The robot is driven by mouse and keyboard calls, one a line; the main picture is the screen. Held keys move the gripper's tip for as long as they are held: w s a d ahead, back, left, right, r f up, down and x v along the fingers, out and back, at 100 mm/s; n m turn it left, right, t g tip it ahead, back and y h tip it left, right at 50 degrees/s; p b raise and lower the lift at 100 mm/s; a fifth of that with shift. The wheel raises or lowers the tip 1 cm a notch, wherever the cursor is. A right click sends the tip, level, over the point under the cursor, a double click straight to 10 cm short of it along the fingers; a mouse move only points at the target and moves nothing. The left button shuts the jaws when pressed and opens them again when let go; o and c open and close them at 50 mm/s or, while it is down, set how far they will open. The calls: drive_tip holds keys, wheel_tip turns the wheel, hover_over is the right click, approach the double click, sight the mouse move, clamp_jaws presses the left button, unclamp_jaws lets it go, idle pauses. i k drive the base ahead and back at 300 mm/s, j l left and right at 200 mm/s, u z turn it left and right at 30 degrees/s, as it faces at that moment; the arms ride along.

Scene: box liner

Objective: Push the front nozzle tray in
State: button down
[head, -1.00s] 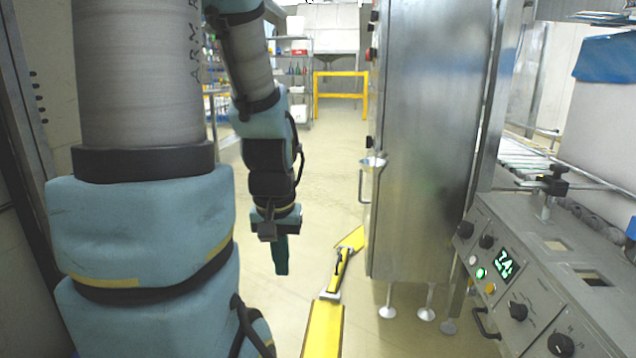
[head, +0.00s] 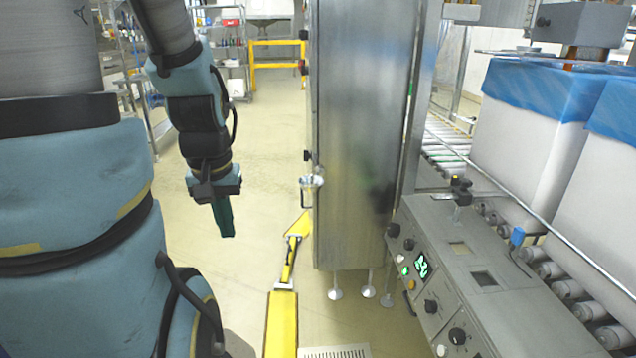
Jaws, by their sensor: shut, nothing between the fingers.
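No part that I can tell for sure is the front nozzle tray shows in the head view. The tall steel cabinet (head: 362,140) stands right of the middle, with a small metal cup-like fitting (head: 311,184) on its left edge. The grey control panel (head: 455,275) is at the lower right, with a small dark handle (head: 408,303) low on its side. My gripper (head: 223,216) points down over open floor, left of the cabinet and apart from it. Its teal fingers are shut with nothing between them.
Yellow floor pieces (head: 282,325) lie between my arm and the cabinet's feet. White boxes with blue liners (head: 535,130) stand on a roller conveyor (head: 550,270) at the right. A yellow rail (head: 276,66) and shelves (head: 226,50) are at the back. The floor around my gripper is clear.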

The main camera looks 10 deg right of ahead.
sight(511, 53)
drive_tip(key=z, duration=1)
